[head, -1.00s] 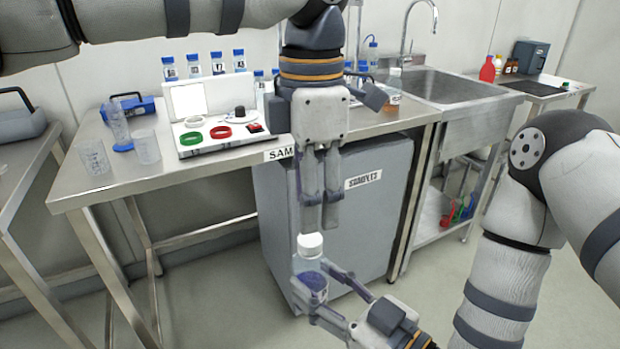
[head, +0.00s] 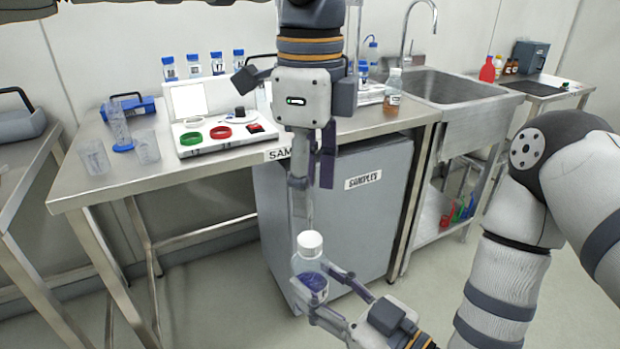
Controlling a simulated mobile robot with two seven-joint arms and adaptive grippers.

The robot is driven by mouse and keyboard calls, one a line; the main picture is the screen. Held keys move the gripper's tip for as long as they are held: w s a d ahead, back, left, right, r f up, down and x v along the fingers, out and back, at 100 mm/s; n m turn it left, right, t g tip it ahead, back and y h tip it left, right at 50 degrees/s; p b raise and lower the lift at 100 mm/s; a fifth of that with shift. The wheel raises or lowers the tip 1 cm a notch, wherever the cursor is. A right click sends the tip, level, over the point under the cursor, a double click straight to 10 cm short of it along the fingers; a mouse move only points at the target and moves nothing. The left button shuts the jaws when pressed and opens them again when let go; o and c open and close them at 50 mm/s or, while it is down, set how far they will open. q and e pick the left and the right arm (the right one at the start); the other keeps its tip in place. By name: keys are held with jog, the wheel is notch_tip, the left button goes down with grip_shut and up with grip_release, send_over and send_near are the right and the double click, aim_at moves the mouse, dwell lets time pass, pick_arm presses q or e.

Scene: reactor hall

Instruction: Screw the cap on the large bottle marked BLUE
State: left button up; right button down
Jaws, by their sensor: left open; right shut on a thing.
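A clear bottle (head: 309,265) with blue-purple liquid is held upright in front of the grey cabinet. A white cap (head: 310,240) sits on its mouth; I cannot tell how tightly it is screwed. No BLUE marking is readable on the bottle. My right gripper (head: 322,292) is shut on the bottle's lower body from the right. My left gripper (head: 312,184) is open, pointing down above the cap, its fingers spread apart and empty.
The steel bench (head: 225,163) carries a white tray (head: 178,140) with coloured rings, blue-capped bottles (head: 218,64) and beakers (head: 147,147). Another white-capped bottle (head: 392,93) stands near the sink (head: 440,88). The SAMPLES cabinet (head: 372,215) is close behind the held bottle.

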aim_at(310, 238)
pick_arm(q)
notch_tip(310, 238, down, 8)
jog(key=shift+f, duration=0.1)
dwell(0.4)
